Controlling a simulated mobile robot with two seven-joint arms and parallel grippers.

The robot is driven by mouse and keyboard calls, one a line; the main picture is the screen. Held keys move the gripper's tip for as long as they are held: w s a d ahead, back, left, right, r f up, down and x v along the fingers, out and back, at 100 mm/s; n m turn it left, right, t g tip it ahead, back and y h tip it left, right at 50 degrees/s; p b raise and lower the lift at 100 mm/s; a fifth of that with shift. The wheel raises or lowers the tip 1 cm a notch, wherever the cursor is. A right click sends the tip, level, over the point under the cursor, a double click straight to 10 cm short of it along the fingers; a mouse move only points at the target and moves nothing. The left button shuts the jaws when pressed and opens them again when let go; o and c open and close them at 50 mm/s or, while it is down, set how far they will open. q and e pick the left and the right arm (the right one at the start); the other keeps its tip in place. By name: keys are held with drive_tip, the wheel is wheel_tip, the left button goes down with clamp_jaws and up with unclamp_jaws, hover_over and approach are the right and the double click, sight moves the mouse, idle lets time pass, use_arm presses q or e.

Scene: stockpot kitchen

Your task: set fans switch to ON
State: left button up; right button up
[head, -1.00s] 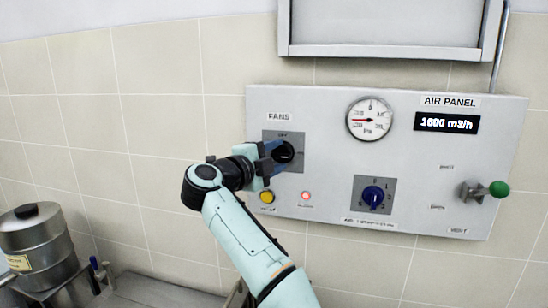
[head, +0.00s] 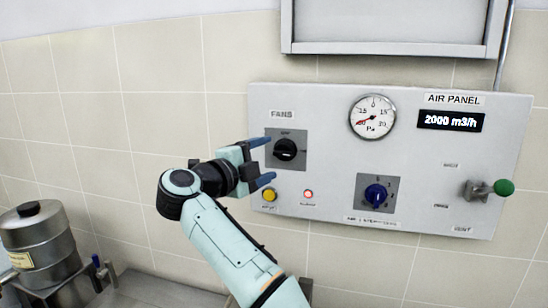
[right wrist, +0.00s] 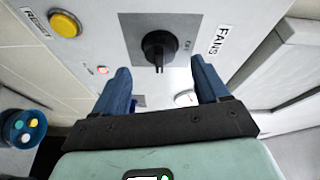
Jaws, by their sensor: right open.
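The fans switch (head: 285,149) is a black rotary knob on a grey plate, under the FANS label (head: 282,115) at the panel's left. Its bar lies sideways in the head view. It also shows in the right wrist view (right wrist: 157,50), where its bar points down the picture, away from the yellow button's side; this is toward the right in the head view. My right gripper (head: 265,160) is open and empty, left of the knob and apart from it. Its two blue fingers frame the knob in the right wrist view (right wrist: 160,72). My left gripper is out of view.
The air panel (head: 330,158) also bears a yellow button (head: 269,195), a lit red lamp (head: 308,194), a blue knob (head: 376,194), a gauge (head: 372,116), a green-ended lever (head: 503,187) and a display (head: 450,121) reading 2000 m3/h. A metal pot (head: 42,250) stands lower left.

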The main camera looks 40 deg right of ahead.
drive_tip(key=v, duration=0.8)
drive_tip(key=shift+a, duration=0.2)
